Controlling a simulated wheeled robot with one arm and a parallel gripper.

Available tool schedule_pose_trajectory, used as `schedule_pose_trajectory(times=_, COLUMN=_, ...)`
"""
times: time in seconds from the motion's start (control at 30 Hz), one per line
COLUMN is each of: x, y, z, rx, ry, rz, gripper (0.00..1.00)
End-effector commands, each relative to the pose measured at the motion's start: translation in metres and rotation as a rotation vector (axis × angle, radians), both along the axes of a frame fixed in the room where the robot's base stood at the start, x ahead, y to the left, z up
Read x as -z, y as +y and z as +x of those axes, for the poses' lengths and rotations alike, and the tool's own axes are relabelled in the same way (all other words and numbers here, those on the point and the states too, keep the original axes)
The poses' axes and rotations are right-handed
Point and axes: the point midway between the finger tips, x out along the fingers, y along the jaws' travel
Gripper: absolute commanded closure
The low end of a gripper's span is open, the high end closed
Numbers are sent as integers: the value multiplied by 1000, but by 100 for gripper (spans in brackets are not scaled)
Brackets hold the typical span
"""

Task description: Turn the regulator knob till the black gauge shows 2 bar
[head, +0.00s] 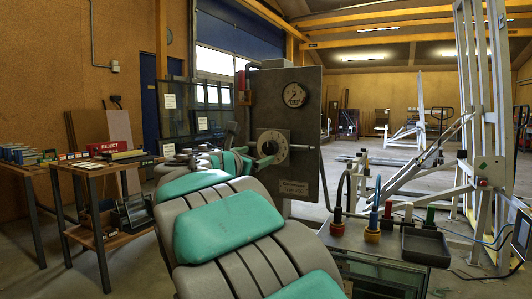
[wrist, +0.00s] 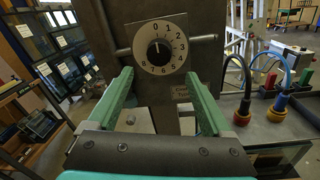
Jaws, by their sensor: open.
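A grey upright panel (head: 310,165) carries the black gauge (head: 294,94) near its top; its needle is too small to read. Below it is a square dark plate with a round white dial numbered 0 to 8 around a black centre, seemingly the regulator knob (head: 272,146). In the wrist view the knob (wrist: 160,47) faces me, with 0 at the top and a small pale mark on the black centre near the top. My gripper (wrist: 160,75) is open, its two green fingers apart below and either side of the dial, holding nothing. The gauge is outside the wrist view.
A metal bar (wrist: 203,38) runs out sideways beside the dial. Hoses with blue and yellow-red fittings (head: 372,228) and a black tray (head: 425,245) stand to the right. Shelving tables (head: 100,165) are at the left, a white frame (head: 485,120) at the right.

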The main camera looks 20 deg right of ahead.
Motion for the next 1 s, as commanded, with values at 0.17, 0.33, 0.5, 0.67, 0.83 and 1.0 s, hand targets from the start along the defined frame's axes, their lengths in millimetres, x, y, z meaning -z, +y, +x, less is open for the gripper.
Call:
schedule_pose_trajectory(times=0.17, x=-2, y=-11, z=13, rx=-2, ry=4, rz=-11, gripper=16)
schedule_pose_trajectory(times=0.33, x=-2, y=-32, z=30, rx=0, ry=2, rz=-8, gripper=16)
schedule_pose_trajectory(times=0.5, x=-1, y=-48, z=45, rx=-1, ry=3, rz=-7, gripper=16)
schedule_pose_trajectory(times=0.67, x=-2, y=-56, z=51, rx=-1, ry=2, rz=-7, gripper=16)
schedule_pose_trajectory(times=0.83, x=-2, y=-57, z=52, rx=-1, ry=1, rz=-8, gripper=16)
schedule_pose_trajectory(times=1.0, x=-2, y=-57, z=52, rx=-1, ry=1, rz=-8, gripper=22)
